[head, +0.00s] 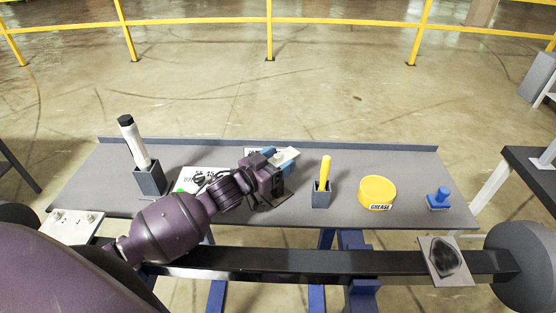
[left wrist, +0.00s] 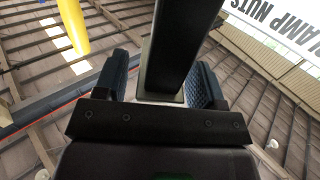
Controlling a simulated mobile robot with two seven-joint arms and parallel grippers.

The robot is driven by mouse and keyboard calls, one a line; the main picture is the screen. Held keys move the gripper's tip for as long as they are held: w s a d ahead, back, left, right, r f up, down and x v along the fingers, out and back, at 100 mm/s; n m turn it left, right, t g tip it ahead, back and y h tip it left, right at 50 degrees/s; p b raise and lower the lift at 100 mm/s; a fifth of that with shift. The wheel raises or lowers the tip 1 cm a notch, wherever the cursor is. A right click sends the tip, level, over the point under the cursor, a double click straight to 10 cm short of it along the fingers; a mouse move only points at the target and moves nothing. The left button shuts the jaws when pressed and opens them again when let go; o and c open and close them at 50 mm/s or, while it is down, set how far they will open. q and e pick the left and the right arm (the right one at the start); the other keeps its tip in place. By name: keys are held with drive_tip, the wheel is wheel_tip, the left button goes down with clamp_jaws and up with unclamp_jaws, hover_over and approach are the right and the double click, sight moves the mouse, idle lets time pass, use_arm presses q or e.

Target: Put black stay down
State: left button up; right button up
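My left gripper (head: 279,162) is over the middle of the grey bench, at the end of my purple arm. In the left wrist view, the black stay (left wrist: 180,45) is a dark square-sided bar between the two dark blue fingers of my left gripper (left wrist: 160,85). My right gripper is not in view.
The grey bench (head: 100,190) has a raised back edge. On it stand a white marker (head: 133,142) in a grey holder (head: 150,181), a yellow stick (head: 325,170) in another holder (head: 321,199), a yellow grease tin (head: 377,189) and a blue stamp-like piece (head: 439,199). Lettered white cards lie near the gripper.

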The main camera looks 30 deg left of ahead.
use_arm(q)
drive_tip(key=shift+r, duration=0.15)
drive_tip(key=v, duration=1.2)
idle(0.6)
